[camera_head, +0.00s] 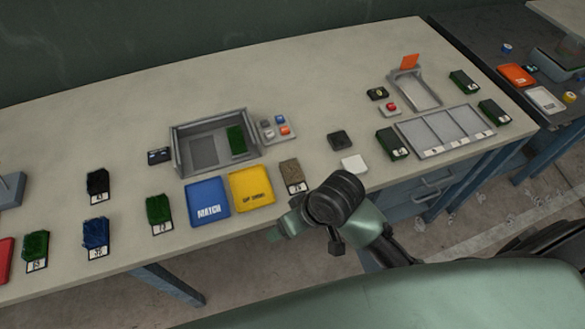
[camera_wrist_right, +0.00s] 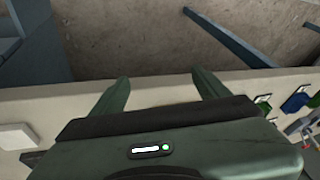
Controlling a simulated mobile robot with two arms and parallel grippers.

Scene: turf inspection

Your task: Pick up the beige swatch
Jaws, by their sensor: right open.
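The beige swatch (camera_head: 291,172) is a brownish-beige textured piece with a white number label at its front. It lies flat on the bench, just right of the yellow tray. My right gripper (camera_head: 285,220) is over the bench's front edge, in front of the swatch and apart from it. In the right wrist view its two fingers (camera_wrist_right: 162,86) are spread with nothing between them. I cannot make out the beige swatch in that view. My left gripper is not in view.
A blue MATCH tray (camera_head: 208,200) and a yellow tray (camera_head: 251,189) lie left of the swatch. A white block (camera_head: 354,164) lies to its right, with a dark block (camera_head: 340,140) behind. A grey box (camera_head: 178,153) stands behind the trays.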

